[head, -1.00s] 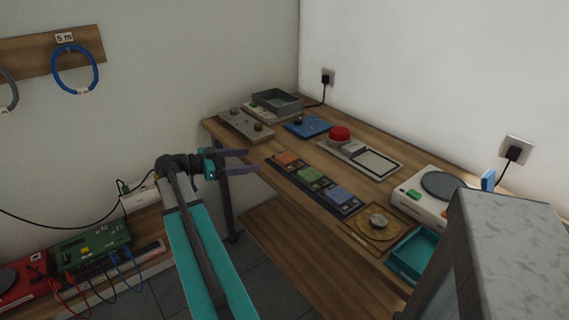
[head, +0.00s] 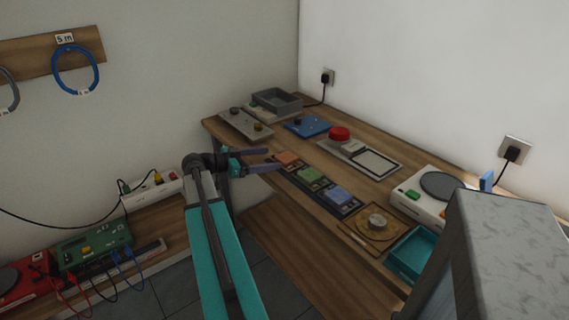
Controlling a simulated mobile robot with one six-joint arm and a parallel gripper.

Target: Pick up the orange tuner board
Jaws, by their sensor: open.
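The orange tuner board (head: 287,159) lies in the far-left slot of a dark rack (head: 327,206) on the wooden workbench. A green board (head: 310,175) and a blue board (head: 339,195) sit in the same rack, nearer to me. My gripper (head: 275,160) is open and empty. Its two dark fingers point right, toward the orange board, at the bench's left edge. In this view the fingertips appear close beside the orange board. I cannot tell their exact height or gap from it.
Behind the rack are a grey panel with knobs (head: 245,123), a blue panel (head: 308,126) and a red button (head: 339,133). A round dial plate (head: 375,228), teal tray (head: 411,257) and white scale-like device (head: 424,196) stand nearer. A lower bench with a green board (head: 94,248) is left.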

